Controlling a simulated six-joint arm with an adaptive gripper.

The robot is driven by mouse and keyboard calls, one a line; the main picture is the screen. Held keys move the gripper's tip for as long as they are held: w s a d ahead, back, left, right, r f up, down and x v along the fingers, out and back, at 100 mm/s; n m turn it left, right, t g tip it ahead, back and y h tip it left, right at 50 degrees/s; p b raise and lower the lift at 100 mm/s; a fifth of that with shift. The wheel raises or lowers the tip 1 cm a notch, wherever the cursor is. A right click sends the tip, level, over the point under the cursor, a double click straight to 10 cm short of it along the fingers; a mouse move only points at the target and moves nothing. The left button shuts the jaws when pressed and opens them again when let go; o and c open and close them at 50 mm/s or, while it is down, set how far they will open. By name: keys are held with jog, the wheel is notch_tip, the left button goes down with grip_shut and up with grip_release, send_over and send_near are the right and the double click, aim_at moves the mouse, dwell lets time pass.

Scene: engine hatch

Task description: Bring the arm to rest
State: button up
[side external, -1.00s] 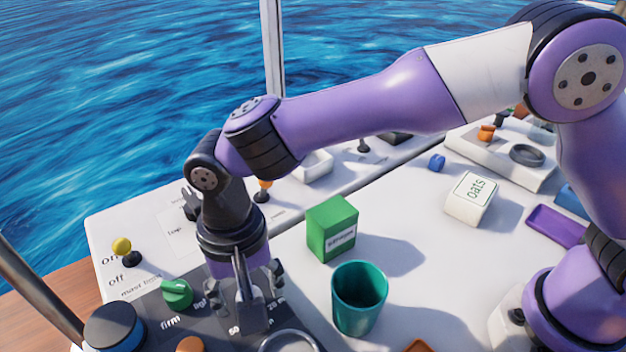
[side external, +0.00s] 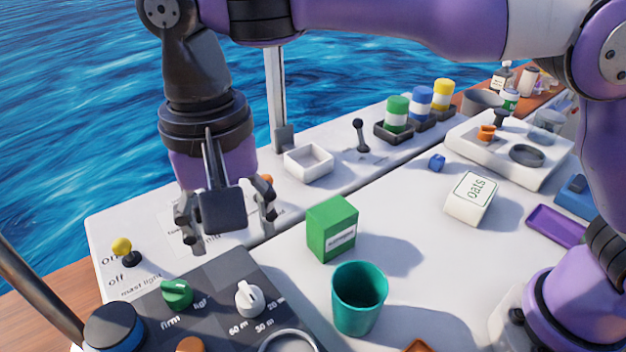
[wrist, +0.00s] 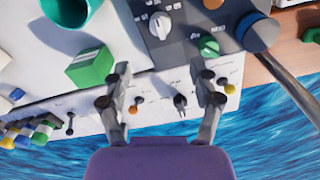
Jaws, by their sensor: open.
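My gripper (side external: 228,225) hangs pointing down above the back part of the white hatch panel, to the left of the green box. Its fingers are apart with nothing between them. In the wrist view my gripper (wrist: 165,85) is also open, with the labelled white panel visible between the fingers. My arm reaches across the top of the side view, raised clear of the surface.
A white knob (side external: 249,298) and green knob (side external: 177,294) sit on the dark panel below. A green box (side external: 332,228) and teal cup (side external: 359,298) stand right of my gripper. A yellow-tipped switch (side external: 123,248) stands left. An oats box (side external: 470,198) lies farther right.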

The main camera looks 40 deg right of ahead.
jog(key=d+r+n+t+y, duration=0.1)
jog(key=d+r+t, duration=0.3)
jog(key=d, duration=1.3)
jog(key=s+d+f+n+t+h, duration=0.1)
jog(key=s+d+f+n, duration=0.1)
jog(key=s+d+f, duration=0.2)
jog(key=s+d, duration=0.3)
jog(key=d, duration=0.4)
jog(key=shift+s+t, duration=0.3)
jog(key=shift+s, duration=0.05)
